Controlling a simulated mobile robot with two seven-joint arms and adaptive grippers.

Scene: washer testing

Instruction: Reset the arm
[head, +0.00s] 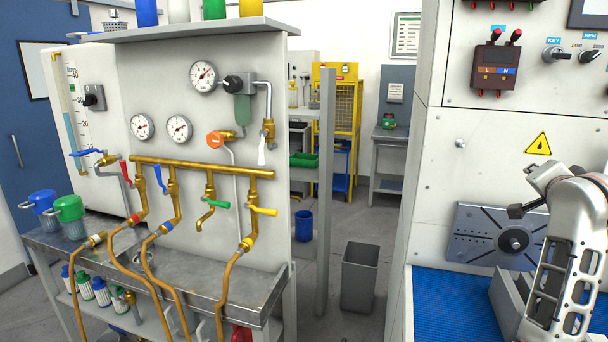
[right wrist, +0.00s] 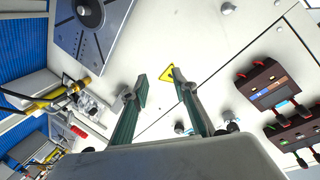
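My right arm (head: 572,235) stands bent at the right edge of the head view, in front of the white panel and above the blue mat. In the right wrist view my right gripper (right wrist: 159,86) is open, with its two green-grey fingers apart and nothing between them. The fingers point toward the white panel, with the yellow warning triangle (right wrist: 168,76) seen near the fingertips. I cannot make out this gripper's fingers clearly in the head view. My left arm and left gripper are not in view.
A dark plate with a round knob (head: 512,237) is on the white panel beside my right arm. A red-topped terminal box (head: 495,68) is higher up. A blue mat (head: 445,300) lies below. A bench with brass pipes (head: 200,170) and a grey bin (head: 359,277) stand left.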

